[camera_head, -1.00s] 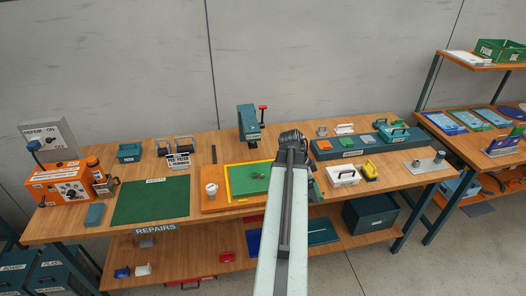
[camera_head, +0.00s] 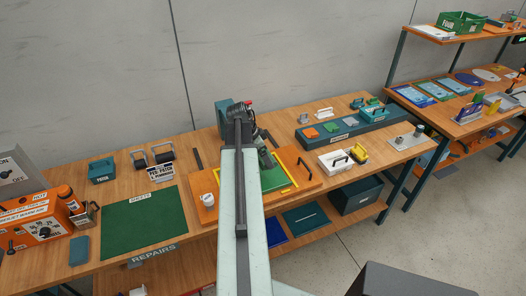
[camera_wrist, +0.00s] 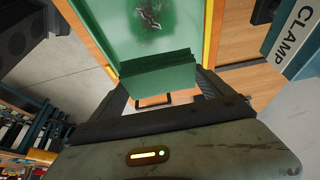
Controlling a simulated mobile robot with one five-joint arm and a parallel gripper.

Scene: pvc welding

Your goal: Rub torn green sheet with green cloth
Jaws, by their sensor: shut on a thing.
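The green sheet (camera_head: 274,179) lies in a yellow frame on an orange board, partly hidden behind my arm in the head view. In the wrist view the sheet (camera_wrist: 117,22) has a dark, ragged tear near the top. My gripper (camera_wrist: 160,88) is shut on the green cloth (camera_wrist: 158,74), a thick folded block that spans the space between the fingers. The cloth covers the near part of the sheet in that view, beside the tear. I cannot tell whether it touches the sheet. In the head view the gripper (camera_head: 265,154) shows only partly beside the arm.
A white cup (camera_head: 207,200) stands on the board's left. A larger green mat (camera_head: 143,222) lies further left. A teal rack (camera_head: 342,129) with coloured pads, a white handled box (camera_head: 336,161) and a yellow tool (camera_head: 358,154) are on the right.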

